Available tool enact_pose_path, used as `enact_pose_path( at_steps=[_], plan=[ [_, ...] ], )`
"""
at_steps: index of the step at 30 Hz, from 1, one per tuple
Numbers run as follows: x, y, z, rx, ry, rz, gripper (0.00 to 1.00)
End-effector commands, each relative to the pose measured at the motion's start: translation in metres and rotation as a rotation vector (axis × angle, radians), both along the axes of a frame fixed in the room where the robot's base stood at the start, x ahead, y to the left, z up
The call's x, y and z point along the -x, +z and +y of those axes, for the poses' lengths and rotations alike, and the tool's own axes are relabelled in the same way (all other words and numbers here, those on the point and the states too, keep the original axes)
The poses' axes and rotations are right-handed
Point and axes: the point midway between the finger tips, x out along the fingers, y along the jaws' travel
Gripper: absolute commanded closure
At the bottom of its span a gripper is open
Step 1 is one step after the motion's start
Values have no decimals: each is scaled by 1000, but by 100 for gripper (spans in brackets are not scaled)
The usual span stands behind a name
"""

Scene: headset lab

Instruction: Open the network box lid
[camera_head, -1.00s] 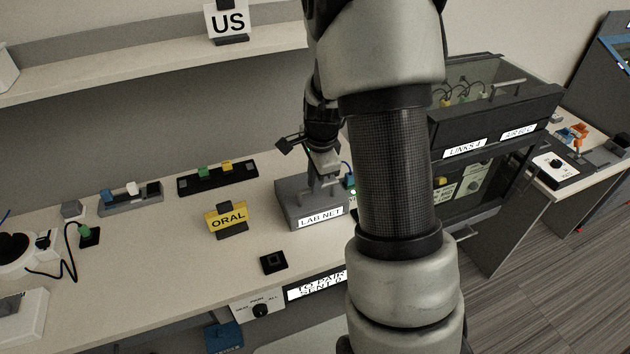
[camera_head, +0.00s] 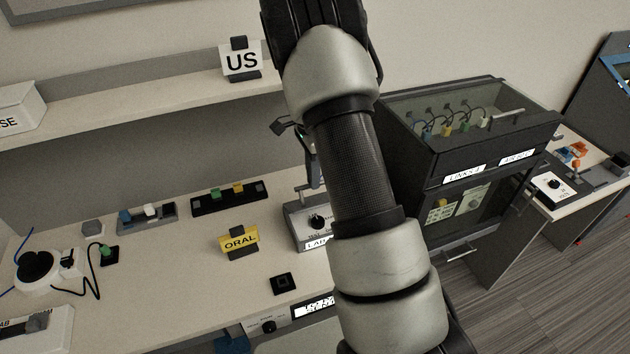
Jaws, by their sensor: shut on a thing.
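The network box (camera_head: 300,228), a grey box labelled LAB NET, stands on the bench just left of my arm. A black dial (camera_head: 318,222) shows on its exposed face, and its right side is hidden behind my arm. A grey handle bar (camera_head: 301,188) of the lid stands up at the back of the box. The rest of the lid is mostly hidden, so its exact angle cannot be told. My gripper (camera_head: 312,182) is at this handle, shut on it, with its fingers partly covered by my forearm.
A black strip with coloured plugs (camera_head: 228,197) lies behind. A dark glass-topped cabinet (camera_head: 470,140) stands close right of my arm.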

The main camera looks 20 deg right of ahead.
Motion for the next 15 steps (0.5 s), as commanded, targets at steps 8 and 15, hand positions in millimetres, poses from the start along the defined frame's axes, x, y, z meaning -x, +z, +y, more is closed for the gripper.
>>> enact_pose_path(
  at_steps=[8,15],
  plan=[
    [-8,-2,1,0,1,-5,100],
    [-8,-3,2,-1,1,-3,100]
  ],
)
